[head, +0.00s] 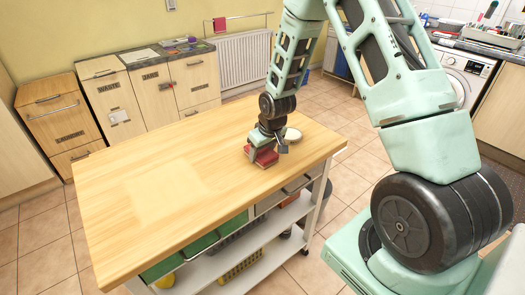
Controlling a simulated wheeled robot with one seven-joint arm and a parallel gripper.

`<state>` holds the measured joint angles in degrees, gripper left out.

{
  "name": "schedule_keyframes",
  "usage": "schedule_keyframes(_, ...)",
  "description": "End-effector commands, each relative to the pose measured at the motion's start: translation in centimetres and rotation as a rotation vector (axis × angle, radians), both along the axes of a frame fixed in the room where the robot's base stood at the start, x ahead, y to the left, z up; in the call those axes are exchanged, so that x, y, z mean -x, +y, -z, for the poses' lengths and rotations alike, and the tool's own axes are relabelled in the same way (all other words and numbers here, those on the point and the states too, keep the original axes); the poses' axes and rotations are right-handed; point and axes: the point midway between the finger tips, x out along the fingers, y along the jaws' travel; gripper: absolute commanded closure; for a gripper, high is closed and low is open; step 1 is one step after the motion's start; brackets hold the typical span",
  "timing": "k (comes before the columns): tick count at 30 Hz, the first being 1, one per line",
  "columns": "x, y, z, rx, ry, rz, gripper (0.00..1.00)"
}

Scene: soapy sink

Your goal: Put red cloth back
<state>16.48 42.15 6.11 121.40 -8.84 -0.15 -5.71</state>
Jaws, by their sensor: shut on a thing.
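The red cloth (266,158) looks like a small folded stack near the right end of the wooden table top (150,190). My gripper (268,147) points down over it and is shut on it. The cloth is at or just above the table surface; I cannot tell whether it touches. The fingers hide part of it.
A round whitish thing (292,135) lies right behind my gripper. The table's left and middle are bare. A red item (219,25) hangs on a wall rail above the radiator (243,60). Wooden cabinets (112,105) stand behind; a washing machine (465,75) is at right.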

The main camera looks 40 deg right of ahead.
Motion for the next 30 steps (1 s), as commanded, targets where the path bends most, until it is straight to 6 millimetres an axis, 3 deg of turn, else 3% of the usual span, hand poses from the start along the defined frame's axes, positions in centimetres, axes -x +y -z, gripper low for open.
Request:
schedule_keyframes(3, 0.0, 0.0, 0.4, 0.0, 0.0, 0.0, 0.63)
schedule_keyframes(4, 0.0, 0.0, 0.3, 0.0, 0.0, 0.0, 0.33)
schedule_keyframes(6, 0.0, 0.0, 0.3, 0.0, 0.0, 0.0, 0.2)
schedule_keyframes(14, 0.0, 0.0, 0.2, 0.0, 0.0, 0.0, 0.2)
schedule_keyframes(19, 0.2, 0.0, -0.9, 0.0, -0.001, 0.0, 0.2)
schedule_keyframes(30, 2.2, -0.1, -7.6, 0.0, -0.004, 0.002, 0.2)
